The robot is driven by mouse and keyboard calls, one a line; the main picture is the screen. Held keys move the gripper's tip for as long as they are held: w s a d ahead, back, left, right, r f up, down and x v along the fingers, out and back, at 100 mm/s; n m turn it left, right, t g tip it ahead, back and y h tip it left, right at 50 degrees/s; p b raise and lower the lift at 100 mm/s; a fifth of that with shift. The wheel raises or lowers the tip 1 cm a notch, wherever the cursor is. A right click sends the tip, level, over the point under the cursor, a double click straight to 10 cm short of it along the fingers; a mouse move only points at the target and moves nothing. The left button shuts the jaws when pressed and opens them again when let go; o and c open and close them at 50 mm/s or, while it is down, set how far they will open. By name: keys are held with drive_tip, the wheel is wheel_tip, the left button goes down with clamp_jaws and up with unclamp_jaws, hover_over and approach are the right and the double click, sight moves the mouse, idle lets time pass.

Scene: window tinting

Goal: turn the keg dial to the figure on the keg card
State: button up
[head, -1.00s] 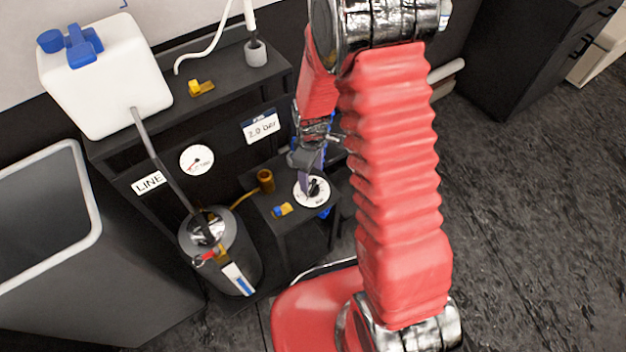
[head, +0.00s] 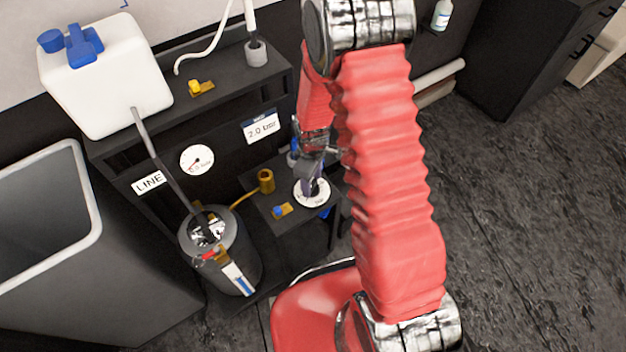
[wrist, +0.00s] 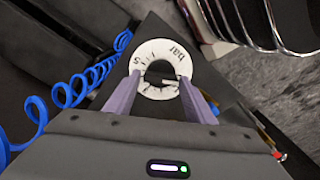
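The keg dial (head: 313,194) is a white disc with a dark knob, on the low dark stand. In the wrist view the dial (wrist: 158,45) shows black marks and the word "bar" around its black knob (wrist: 160,72). My gripper (wrist: 160,84) has its two purple-grey fingers apart, one on each side of the knob, with visible gaps. In the head view my gripper (head: 312,186) is over the dial and hides part of it. The keg card (head: 262,128) reads "2.0 bar". The dial's exact setting is not readable.
A round gauge (head: 197,160) and a LINE label (head: 149,182) are on the dark panel. A steel keg (head: 232,262), a brass fitting (head: 266,181) and a small blue-and-brass valve (head: 282,210) are left of the dial. A blue coiled hose (wrist: 38,112) runs beside my gripper.

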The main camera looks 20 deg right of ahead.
drive_tip(key=c, duration=0.6)
drive_tip(key=shift+d, duration=0.2)
drive_tip(key=shift+c, duration=0.4)
drive_tip(key=shift+a, duration=0.15)
drive_tip(key=shift+w, duration=0.1)
